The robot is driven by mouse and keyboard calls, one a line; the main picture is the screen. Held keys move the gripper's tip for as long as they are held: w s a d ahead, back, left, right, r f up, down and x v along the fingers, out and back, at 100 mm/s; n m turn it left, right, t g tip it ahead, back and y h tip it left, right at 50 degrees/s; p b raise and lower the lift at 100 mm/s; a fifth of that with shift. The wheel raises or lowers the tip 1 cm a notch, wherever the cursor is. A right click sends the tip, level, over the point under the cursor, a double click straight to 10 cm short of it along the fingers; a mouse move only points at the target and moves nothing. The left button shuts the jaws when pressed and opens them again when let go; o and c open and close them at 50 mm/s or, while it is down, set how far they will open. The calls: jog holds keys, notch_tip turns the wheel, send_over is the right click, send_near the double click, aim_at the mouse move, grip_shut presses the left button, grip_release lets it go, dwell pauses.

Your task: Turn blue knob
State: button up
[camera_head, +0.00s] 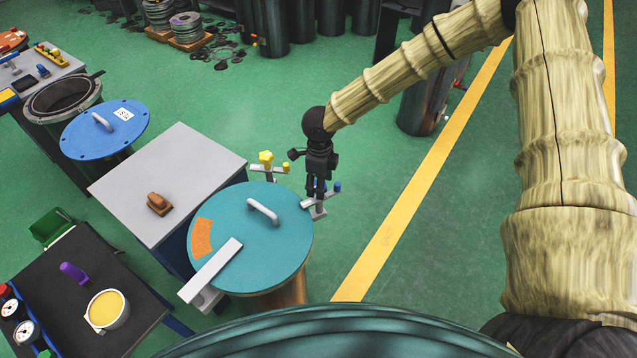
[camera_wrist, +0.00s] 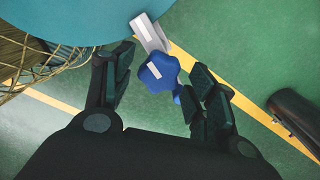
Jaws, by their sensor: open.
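The blue knob (camera_wrist: 160,72) is lobed and has a white mark. In the wrist view it sits between the fingers of my gripper (camera_wrist: 163,62), which are spread with gaps on both sides. It is on a light grey fitting (camera_wrist: 148,32) at the side of a teal-lidded cylinder. In the head view my gripper (camera_head: 318,180) points down over the knob and mostly hides it. A smaller blue knob (camera_head: 337,187) shows just right of the gripper, and its edge peeks out beside the right finger in the wrist view.
The teal lid (camera_head: 285,225) with a handle is just left of my gripper. A yellow knob (camera_head: 266,158) and a smaller one are on a similar fitting behind it. A grey-topped table (camera_head: 165,170) stands further left. Green floor right of the gripper is clear.

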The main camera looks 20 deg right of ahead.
jog(key=shift+r+p, duration=2.15)
jog(key=shift+r, duration=0.5)
jog(key=shift+f, duration=0.1)
